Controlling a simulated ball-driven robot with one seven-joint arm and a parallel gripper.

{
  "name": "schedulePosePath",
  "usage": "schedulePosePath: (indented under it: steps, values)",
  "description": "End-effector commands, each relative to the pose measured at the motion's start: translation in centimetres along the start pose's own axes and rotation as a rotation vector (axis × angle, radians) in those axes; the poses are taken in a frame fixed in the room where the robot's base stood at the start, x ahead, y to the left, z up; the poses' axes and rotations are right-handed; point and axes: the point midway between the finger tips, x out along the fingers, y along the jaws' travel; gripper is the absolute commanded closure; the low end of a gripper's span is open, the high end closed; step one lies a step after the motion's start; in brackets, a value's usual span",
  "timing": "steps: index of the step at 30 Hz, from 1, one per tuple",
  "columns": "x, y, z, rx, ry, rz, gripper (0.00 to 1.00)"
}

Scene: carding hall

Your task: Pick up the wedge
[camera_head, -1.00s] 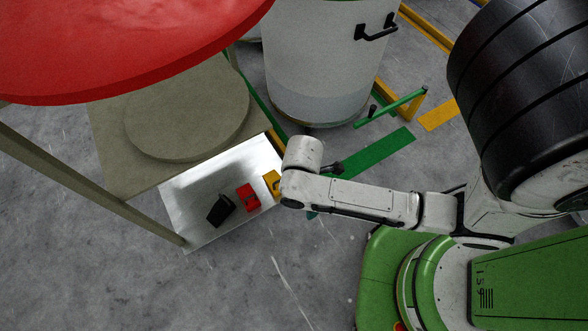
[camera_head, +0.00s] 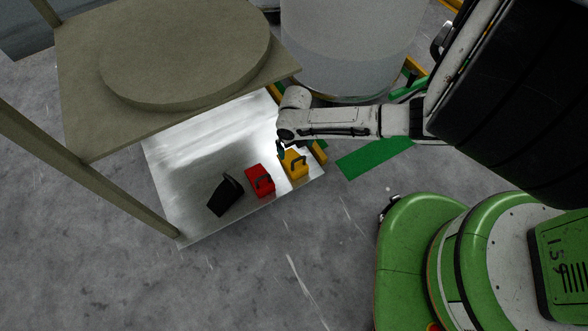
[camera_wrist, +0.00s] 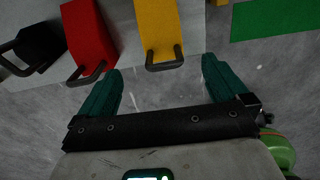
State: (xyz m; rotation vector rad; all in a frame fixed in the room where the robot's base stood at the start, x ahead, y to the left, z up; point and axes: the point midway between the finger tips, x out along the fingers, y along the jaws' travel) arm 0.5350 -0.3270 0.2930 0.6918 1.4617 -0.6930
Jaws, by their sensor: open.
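Three wedge-like blocks with dark loop handles stand in a row on a shiny metal shelf (camera_head: 185,160): a black one (camera_head: 224,197), a red one (camera_head: 259,180) and a yellow one (camera_head: 292,164). The task does not say which is the wedge. In the wrist view the yellow block (camera_wrist: 157,25) lies straight ahead, with the red (camera_wrist: 90,35) and black (camera_wrist: 38,45) ones to its left. My gripper (camera_wrist: 162,68) is open and empty, its teal fingers either side of the yellow block's handle in the picture. In the head view my gripper (camera_head: 281,149) is near the yellow block, mostly hidden.
A beige upper shelf (camera_head: 75,90) with a round disc (camera_head: 185,50) overhangs the metal shelf's back. Its post (camera_head: 80,165) stands at the left. A pale drum (camera_head: 350,50) stands behind my arm. Bare grey floor lies in front.

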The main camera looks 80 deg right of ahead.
Motion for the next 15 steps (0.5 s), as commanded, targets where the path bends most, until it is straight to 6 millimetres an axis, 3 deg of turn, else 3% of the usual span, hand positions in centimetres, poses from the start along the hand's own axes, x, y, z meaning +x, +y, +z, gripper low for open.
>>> schedulePosePath:
  steps: [9,15]
  values:
    - [4.6,0.0,0.5,-0.022,-0.002,0.003,0.0]
    - [5.9,0.0,0.6,-0.023,-0.004,0.003,0.0]
